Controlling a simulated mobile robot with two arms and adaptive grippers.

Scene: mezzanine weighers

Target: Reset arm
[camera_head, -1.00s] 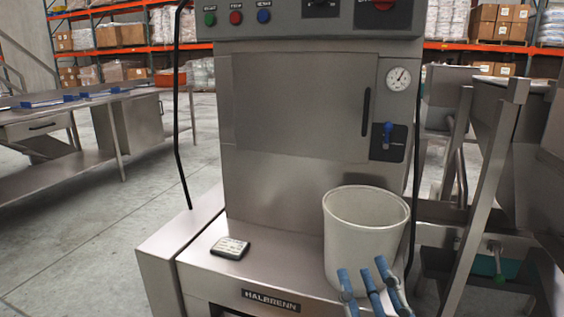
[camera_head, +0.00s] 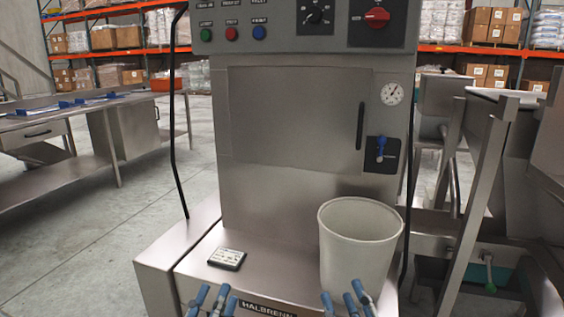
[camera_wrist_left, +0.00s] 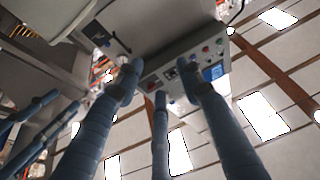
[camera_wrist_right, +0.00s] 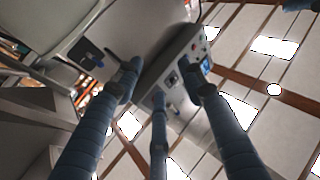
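My left gripper (camera_head: 212,299) shows its blue fingertips at the bottom edge of the head view, in front of the machine's base. Its fingers are spread with nothing between them in the left wrist view (camera_wrist_left: 160,85). My right gripper (camera_head: 347,303) is at the bottom edge in front of the white bucket (camera_head: 360,240). Its fingers are also spread and empty in the right wrist view (camera_wrist_right: 160,85). Both wrist views look upward past the machine's panel to the ceiling. In the head view both arms are below the picture.
The steel machine (camera_head: 290,125) stands ahead, with the bucket and a small dark labelled device (camera_head: 227,258) on its ledge. Steel frames (camera_head: 475,200) stand to the right. A steel table (camera_head: 75,150) is at the left, with clear floor (camera_head: 85,250) between it and the machine.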

